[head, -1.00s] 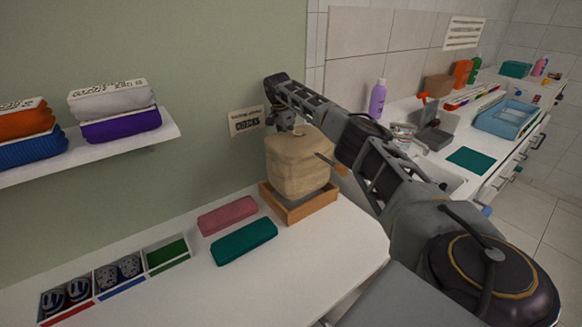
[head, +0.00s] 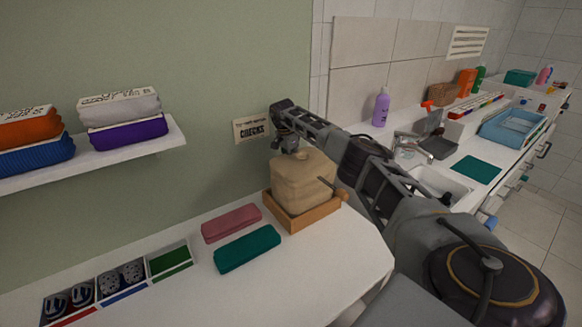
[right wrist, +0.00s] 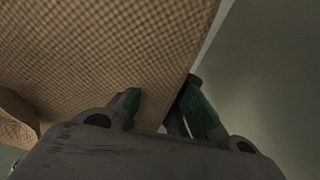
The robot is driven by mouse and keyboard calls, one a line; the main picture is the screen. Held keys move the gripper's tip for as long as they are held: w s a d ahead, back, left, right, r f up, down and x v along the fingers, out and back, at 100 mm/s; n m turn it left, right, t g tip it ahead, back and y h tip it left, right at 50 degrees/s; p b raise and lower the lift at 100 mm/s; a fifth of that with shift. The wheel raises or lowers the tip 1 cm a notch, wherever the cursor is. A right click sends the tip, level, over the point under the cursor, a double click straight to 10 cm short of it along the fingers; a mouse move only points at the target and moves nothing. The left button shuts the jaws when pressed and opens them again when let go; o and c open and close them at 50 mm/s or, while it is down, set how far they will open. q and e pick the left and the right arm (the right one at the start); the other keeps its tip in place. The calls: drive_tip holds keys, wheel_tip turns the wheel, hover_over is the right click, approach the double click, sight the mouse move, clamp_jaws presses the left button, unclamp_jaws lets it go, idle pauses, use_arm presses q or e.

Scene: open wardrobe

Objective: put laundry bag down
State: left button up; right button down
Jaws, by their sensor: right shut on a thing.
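The laundry bag (head: 301,182) is a beige, boxy cloth bag, upright within the shallow wooden tray (head: 308,220) at the counter's back right. The tray's front walls cover its lower edge, so I cannot see whether its bottom touches the tray floor. My right gripper (head: 287,146) is shut on the bag at its top left, with the arm reaching in from the right. In the right wrist view the bag's woven cloth (right wrist: 110,50) fills the upper left beside the green-padded fingers (right wrist: 163,112); the grip itself is partly hidden. My left gripper is not in view.
A pink case (head: 231,223) and a teal case (head: 247,249) lie left of the tray. A divided box (head: 168,257) holds shoes further left. A wall shelf (head: 160,143) carries folded cloths. The white counter (head: 325,265) is clear in front of the tray.

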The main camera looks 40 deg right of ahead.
wheel_tip(320, 180, down, 2)
drive_tip(key=shift+f, duration=0.2)
drive_tip(key=c, duration=1.7)
unclamp_jaws()
drive_tip(key=shift+o, duration=0.5)
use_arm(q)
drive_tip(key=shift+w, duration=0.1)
